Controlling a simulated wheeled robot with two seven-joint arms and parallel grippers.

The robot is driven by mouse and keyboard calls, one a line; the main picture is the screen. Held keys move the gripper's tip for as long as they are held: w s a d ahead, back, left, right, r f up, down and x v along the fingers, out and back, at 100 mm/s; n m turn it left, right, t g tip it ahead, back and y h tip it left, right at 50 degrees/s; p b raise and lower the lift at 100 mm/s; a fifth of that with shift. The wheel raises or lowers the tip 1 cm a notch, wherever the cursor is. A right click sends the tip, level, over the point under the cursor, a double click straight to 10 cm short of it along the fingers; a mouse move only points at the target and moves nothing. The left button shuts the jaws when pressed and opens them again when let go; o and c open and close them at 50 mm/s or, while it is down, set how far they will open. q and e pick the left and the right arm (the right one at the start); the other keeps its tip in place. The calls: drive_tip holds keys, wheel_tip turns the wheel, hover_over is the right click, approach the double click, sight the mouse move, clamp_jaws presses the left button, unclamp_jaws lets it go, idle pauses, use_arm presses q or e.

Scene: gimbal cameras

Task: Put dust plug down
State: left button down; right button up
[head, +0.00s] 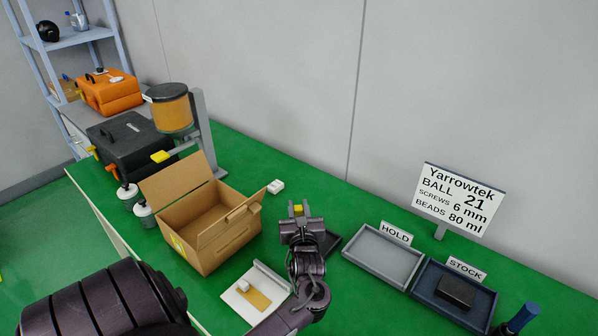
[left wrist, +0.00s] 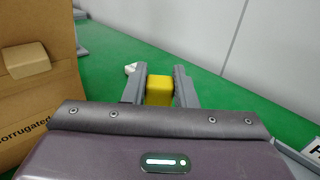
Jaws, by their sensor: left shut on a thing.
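The dust plug (head: 298,210) looks like a small yellow block. It also shows in the left wrist view (left wrist: 159,91), between the two grey fingers. My left gripper (head: 299,207) is shut on it, over the green bench (left wrist: 215,92) and to the right of the open cardboard box. Whether the plug touches the bench cannot be told. My right gripper is not in view.
The cardboard box (head: 220,243) stands open at left. A grey HOLD tray (head: 347,240) and a dark STOCK tray (head: 416,289) holding a black block are at right. Bare bench lies behind the gripper.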

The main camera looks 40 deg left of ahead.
use_arm(q)
drive_tip(key=shift+f+b, duration=0.4)
drive_tip(key=shift+f, duration=3.15)
drive_tip(key=shift+f, duration=0.1)
drive_tip(key=c, duration=1.2)
unclamp_jaws()
drive_tip(key=shift+f, duration=0.1)
drive_tip(key=shift+o, duration=0.2)
drive_tip(key=shift+r, duration=0.25)
drive_tip(key=p+v, duration=0.5)
drive_tip(key=v, duration=0.2)
drive_tip(key=shift+d+r, duration=0.1)
drive_tip(key=shift+s+d, duration=0.15)
